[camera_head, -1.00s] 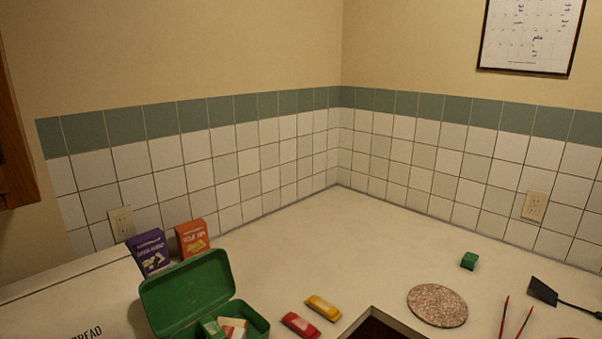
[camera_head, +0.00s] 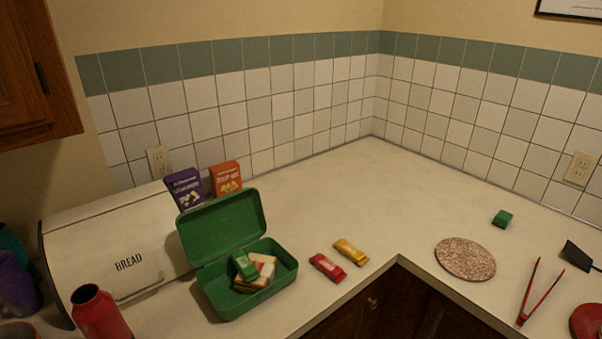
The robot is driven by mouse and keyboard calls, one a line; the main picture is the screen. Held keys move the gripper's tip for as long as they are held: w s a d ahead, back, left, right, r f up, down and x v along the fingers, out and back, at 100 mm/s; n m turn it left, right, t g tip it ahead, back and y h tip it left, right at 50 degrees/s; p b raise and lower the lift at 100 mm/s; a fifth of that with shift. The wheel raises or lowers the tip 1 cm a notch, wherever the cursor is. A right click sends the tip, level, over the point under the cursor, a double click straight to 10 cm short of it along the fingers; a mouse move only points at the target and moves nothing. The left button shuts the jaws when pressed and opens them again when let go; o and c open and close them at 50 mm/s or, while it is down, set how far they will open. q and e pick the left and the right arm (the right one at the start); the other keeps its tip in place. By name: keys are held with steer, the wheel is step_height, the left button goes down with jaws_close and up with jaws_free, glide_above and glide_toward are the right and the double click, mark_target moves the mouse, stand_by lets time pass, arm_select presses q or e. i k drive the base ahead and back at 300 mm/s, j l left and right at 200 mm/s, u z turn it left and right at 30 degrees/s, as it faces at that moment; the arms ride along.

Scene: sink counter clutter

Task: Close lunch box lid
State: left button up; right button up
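The green lunch box (camera_head: 228,304) stands on the counter left of centre in the head view. Its lid (camera_head: 222,224) is open, tilted up at the back. Inside lie a sandwich (camera_head: 264,268) and a small green packet (camera_head: 243,264). Neither of my grippers shows in the view.
A white bread box (camera_head: 90,250) and a red bottle (camera_head: 98,312) stand left of the lunch box. Purple (camera_head: 185,189) and orange (camera_head: 226,178) boxes stand behind it. Red (camera_head: 327,266) and yellow (camera_head: 351,252) bars lie at right. The counter's front edge turns a corner near the middle.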

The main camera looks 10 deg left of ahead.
mark_target(209, 231)
steer(key=l+u, duration=0.2)
steer(key=u, duration=0.3)
steer(key=l+u, duration=0.2)
steer(key=u, duration=0.25)
steer(key=k+l+u, duration=0.1)
steer(key=u, duration=0.4)
steer(key=k+l, duration=0.05)
steer(key=l, duration=0.05)
